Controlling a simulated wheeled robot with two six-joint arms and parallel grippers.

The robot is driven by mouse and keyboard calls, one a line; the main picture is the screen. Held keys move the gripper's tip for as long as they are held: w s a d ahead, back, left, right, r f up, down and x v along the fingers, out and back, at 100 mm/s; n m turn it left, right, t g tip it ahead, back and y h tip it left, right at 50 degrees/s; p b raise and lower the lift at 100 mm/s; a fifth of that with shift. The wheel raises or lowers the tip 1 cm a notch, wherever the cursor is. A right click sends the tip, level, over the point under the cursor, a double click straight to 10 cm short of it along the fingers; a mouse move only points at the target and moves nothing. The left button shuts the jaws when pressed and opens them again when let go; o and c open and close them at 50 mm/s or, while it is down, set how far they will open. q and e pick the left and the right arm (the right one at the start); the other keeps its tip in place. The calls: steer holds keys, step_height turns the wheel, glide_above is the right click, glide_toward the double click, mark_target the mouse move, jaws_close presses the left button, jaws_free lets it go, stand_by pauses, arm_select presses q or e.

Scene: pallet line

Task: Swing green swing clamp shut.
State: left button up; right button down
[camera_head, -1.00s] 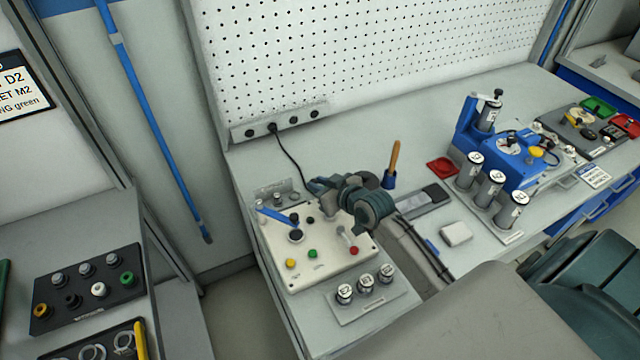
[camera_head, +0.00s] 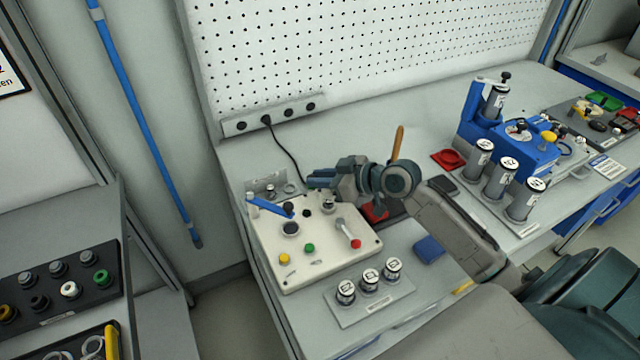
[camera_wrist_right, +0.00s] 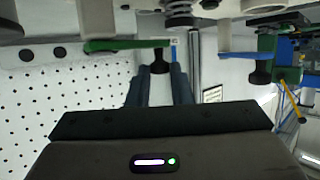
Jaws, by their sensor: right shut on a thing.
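My right gripper (camera_head: 318,181) reaches in from the right, over the back of the cream fixture panel (camera_head: 330,262). In the right wrist view its dark fingers (camera_wrist_right: 160,82) are closed around a black knob (camera_wrist_right: 160,62). The knob sits at the end of a flat green clamp arm (camera_wrist_right: 112,45), which extends to the left there. In the head view I cannot make out the green clamp; my gripper seems to cover it. My left gripper is not in view.
The panel carries a blue lever (camera_head: 268,206), a yellow button (camera_head: 284,259), a green button (camera_head: 309,248) and a red-tipped lever (camera_head: 350,238). Several labelled cylinders (camera_head: 368,277) stand in front of it. A wooden-handled tool (camera_head: 398,142) stands behind my arm. A blue fixture (camera_head: 520,160) is farther right.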

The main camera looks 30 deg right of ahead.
steer(key=c, duration=1.3)
jaws_free()
steer(key=shift+s+d, duration=0.1)
steer(key=shift+s, duration=0.05)
steer(key=shift+s+d+r, duration=0.2)
steer(key=shift+s+d, duration=0.15)
steer(key=shift+s, duration=0.05)
steer(key=b+v, duration=0.1)
steer(key=v, duration=0.3)
steer(key=shift+s+r, duration=0.1)
steer(key=shift+s, duration=0.05)
steer(key=shift+p+v, duration=1.4)
steer(key=shift+v, duration=1.15)
